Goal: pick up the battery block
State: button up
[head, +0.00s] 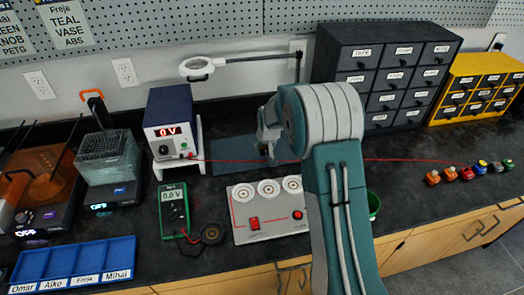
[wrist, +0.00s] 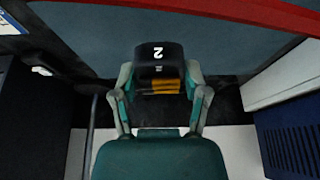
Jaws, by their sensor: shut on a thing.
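The battery block (wrist: 158,62), black with a white "2" on top and orange-yellow bands below, sits between the fingers in the wrist view. My gripper (wrist: 159,88) is shut on it, a teal and grey finger on each side. In the head view my gripper (head: 267,143) shows only in part beside the arm's wrist, over the back of the bench near the blue-grey mat (head: 232,158). The block cannot be made out there. Whether it touches a surface below is unclear.
A power supply (head: 170,122) reading 0 V stands left of my gripper. A red line (head: 400,160) runs rightward from it behind my arm. In front are a multimeter (head: 174,208) and a white panel (head: 262,222) with round sockets. Dark drawers (head: 385,70) stand behind right.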

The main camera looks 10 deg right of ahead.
jog(key=s+d+r, duration=0.3)
jog(key=s+r, duration=0.4)
jog(key=s, duration=0.4)
jog(key=shift+s+d+r, duration=0.3)
jog(key=shift+d, duration=0.1)
